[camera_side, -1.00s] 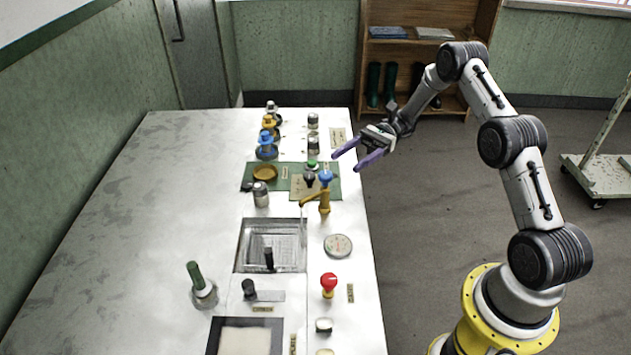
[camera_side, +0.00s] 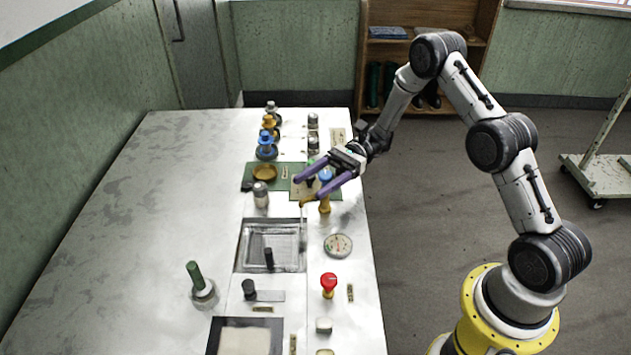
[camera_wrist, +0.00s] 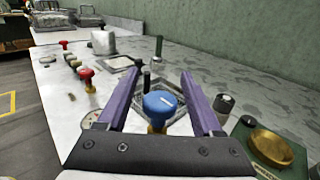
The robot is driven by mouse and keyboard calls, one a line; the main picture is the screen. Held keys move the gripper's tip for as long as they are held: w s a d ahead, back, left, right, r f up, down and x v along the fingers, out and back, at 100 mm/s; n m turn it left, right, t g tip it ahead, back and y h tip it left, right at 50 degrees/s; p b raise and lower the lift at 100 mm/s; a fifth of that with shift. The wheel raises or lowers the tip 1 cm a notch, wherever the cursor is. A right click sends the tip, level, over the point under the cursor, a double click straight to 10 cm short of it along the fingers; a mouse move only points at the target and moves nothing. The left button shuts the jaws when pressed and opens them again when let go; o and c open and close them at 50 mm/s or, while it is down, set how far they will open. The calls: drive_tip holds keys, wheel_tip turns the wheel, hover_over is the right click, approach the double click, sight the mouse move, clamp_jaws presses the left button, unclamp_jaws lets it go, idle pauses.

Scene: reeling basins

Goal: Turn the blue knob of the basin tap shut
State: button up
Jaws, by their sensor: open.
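The tap's blue knob (camera_side: 325,175) sits on a brass tap body (camera_side: 324,207) at the right edge of the sunken basin (camera_side: 238,250). In the wrist view the round blue knob (camera_wrist: 160,103), with a white mark on top, shows between my two purple fingers. My gripper (camera_side: 303,192) is open, with one finger on each side of the knob as seen, and no clear contact. It also shows in the wrist view (camera_wrist: 162,70). The fingers partly hide the knob and tap in the side view. A thin pale line hangs below the spout.
A red knob (camera_side: 328,281) and a round gauge (camera_side: 338,245) stand nearer along the right edge. A grey-capped jar (camera_side: 261,194) and a brass dish (camera_side: 265,173) lie left of the tap. The left of the bench is clear.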

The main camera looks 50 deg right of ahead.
clamp_jaws()
drive_tip(key=shift+m+t, duration=0.3)
drive_tip(key=m+t, duration=0.1)
drive_tip(key=t, duration=0.1)
drive_tip(key=w+m+t+h, duration=0.1)
drive_tip(key=m+t, duration=0.1)
drive_tip(key=t, duration=0.1)
drive_tip(key=shift+d+t, duration=0.1)
drive_tip(key=shift+t, duration=0.2)
drive_tip(key=shift+w+d+m+t+h, duration=0.3)
drive_tip(key=shift+m+t+h, duration=1.55)
drive_tip(key=shift+h, duration=0.15)
drive_tip(key=shift+w+d+m+t+h, duration=0.35)
drive_tip(key=shift+m+t+h, duration=1.55)
drive_tip(key=shift+h, duration=0.1)
drive_tip(key=shift+w+d+m+t+h, duration=0.3)
drive_tip(key=shift+m+t+h, duration=1.55)
drive_tip(key=shift+h, duration=0.15)
drive_tip(key=shift+d+h, duration=0.1)
drive_tip(key=shift+h, duration=0.2)
